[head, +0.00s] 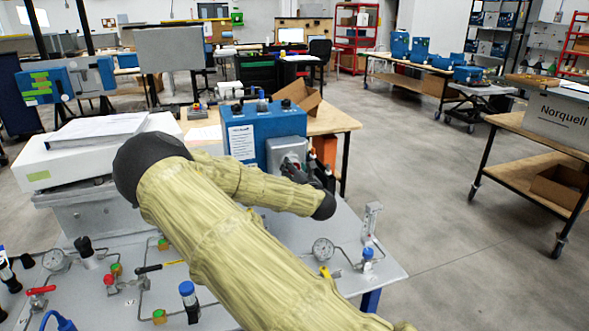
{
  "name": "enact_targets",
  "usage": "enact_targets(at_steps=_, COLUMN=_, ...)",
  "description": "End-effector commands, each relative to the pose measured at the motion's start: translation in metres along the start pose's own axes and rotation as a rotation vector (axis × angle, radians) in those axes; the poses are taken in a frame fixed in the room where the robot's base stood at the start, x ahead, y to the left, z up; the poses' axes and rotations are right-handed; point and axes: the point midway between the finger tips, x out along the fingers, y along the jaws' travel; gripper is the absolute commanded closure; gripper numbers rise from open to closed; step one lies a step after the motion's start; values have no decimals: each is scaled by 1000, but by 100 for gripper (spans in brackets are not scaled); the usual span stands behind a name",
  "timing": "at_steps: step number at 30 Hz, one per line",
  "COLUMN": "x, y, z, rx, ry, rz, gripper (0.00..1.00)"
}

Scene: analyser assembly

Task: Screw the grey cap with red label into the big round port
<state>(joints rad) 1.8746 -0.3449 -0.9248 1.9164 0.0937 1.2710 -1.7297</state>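The blue analyser box (262,122) stands on the bench beyond my arm, with a white label sheet on its front. A grey housing (287,150) sticks out of its lower right front, where a round port may be. My sleeved arm covers much of the view and bends back toward this housing. My gripper (308,174) is a small dark shape right in front of the housing, partly hidden by my wrist. I cannot tell its finger opening or whether it touches the housing. I cannot make out the grey cap with red label.
The metal bench top (335,232) carries gauges (323,249), valves, thin tubing and a flowmeter (371,222). A white case (95,150) with papers stands at left. An open cardboard box (299,96) is behind the analyser.

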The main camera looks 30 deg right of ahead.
Motion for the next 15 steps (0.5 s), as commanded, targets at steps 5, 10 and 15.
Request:
enact_targets(at_steps=5, x=0, y=-1, z=2, rx=227, ry=-2, rz=-2, gripper=79)
enact_targets(at_steps=10, x=0, y=0, z=2, rx=449, ry=-1, rz=-2, gripper=79)
enact_targets(at_steps=15, x=0, y=-1, z=1, rx=676, ry=-2, rz=-2, gripper=79)
